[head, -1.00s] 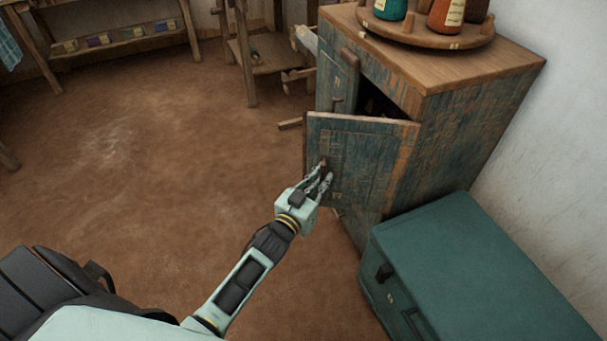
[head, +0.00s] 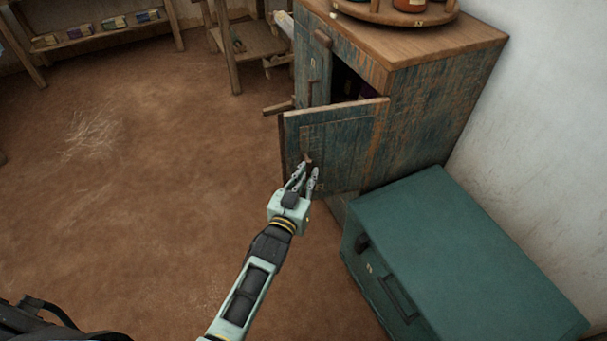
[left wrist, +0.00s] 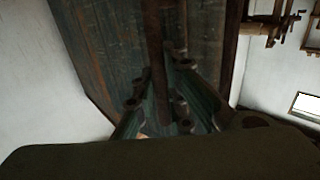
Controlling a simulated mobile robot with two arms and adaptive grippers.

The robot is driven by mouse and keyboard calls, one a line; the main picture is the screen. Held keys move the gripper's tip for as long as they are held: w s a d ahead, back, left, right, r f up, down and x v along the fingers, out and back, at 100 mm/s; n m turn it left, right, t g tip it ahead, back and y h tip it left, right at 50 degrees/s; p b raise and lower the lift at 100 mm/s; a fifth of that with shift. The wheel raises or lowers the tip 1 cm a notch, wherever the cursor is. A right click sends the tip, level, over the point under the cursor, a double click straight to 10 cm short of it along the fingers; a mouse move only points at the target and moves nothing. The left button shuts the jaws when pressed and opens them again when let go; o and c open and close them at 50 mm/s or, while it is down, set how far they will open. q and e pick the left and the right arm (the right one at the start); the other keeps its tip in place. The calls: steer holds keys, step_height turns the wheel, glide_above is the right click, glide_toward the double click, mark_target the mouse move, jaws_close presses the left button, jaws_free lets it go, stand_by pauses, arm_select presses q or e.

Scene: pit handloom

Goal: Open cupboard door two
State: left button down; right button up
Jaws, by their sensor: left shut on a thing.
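The weathered blue-green cupboard (head: 420,115) stands against the wall at the upper right. Its near door (head: 345,140) is swung partly open, and a dark gap shows behind its top edge. The other door (head: 312,75) looks closed. My left gripper (head: 307,172) is shut on the open door's handle (head: 308,160). In the left wrist view the fingers (left wrist: 168,105) close around a dark upright bar, the handle (left wrist: 158,50). Most of the inside of the cupboard is hidden by the door. My right gripper is not in view.
A teal chest (head: 470,250) with a dark handle stands close in front of the cupboard, right of my left arm. A round wooden tray (head: 400,14) with bottles is on the cupboard top. A wooden stand (head: 245,45) is behind. The brown floor (head: 150,190) at left is clear.

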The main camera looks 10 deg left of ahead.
arm_select(q)
steer(key=shift+w+d+r, duration=0.2)
steer(key=shift+d+r, duration=0.15)
steer(key=shift+r, duration=0.4)
steer(key=c, duration=1.8)
jaws_free()
steer(key=shift+w+f, duration=0.1)
steer(key=shift+a, duration=0.1)
steer(key=shift+s+a+f, duration=0.1)
steer(key=shift+s+f, duration=0.05)
steer(key=shift+s, duration=0.25)
steer(key=s+a, duration=0.1)
steer(key=s, duration=1)
steer(key=shift+s+a+f, duration=0.15)
steer(key=shift+s+f, duration=0.05)
steer(key=shift+f, duration=0.2)
